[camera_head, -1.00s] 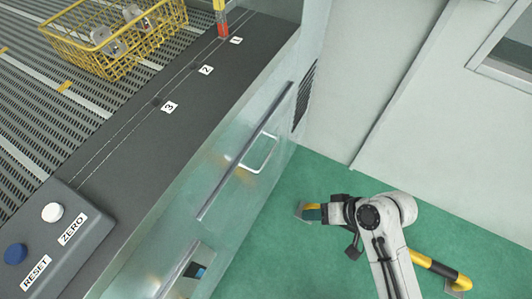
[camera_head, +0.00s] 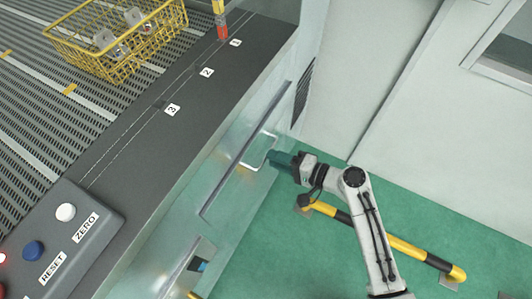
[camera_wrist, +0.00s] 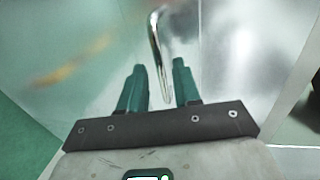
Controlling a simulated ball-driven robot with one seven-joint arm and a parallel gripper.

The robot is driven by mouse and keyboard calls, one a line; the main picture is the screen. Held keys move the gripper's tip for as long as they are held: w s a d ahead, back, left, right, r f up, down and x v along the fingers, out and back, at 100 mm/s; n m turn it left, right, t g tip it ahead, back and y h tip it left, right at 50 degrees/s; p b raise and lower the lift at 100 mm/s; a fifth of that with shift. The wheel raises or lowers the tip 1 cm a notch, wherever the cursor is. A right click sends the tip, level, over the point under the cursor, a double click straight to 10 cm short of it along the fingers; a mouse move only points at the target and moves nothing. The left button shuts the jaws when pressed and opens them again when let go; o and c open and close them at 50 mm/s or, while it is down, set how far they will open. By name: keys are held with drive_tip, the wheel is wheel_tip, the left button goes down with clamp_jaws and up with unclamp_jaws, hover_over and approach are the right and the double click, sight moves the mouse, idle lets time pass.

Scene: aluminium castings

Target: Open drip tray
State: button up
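The drip tray front (camera_head: 238,184) looks like a shiny metal panel on the machine's side, below a long slanted lip, and seems closed. Its bent metal handle (camera_head: 250,167) sticks out near the panel's far end. My gripper (camera_head: 273,158) is at this handle, with its green fingers pointing at the panel. In the wrist view the handle (camera_wrist: 155,42) runs down between the two fingers (camera_wrist: 158,66), which stand apart on either side of it. I see no clear grip; whether a finger touches the handle cannot be told.
A yellow-black floor rail (camera_head: 400,246) runs behind my arm over the green floor (camera_head: 300,262). A yellow wire basket (camera_head: 125,62) with metal castings stands on the grating. A button box (camera_head: 75,240) is at lower left. A pale wall (camera_head: 420,110) stands at right.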

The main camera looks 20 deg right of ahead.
drive_tip(key=shift+x, duration=1.95)
clamp_jaws()
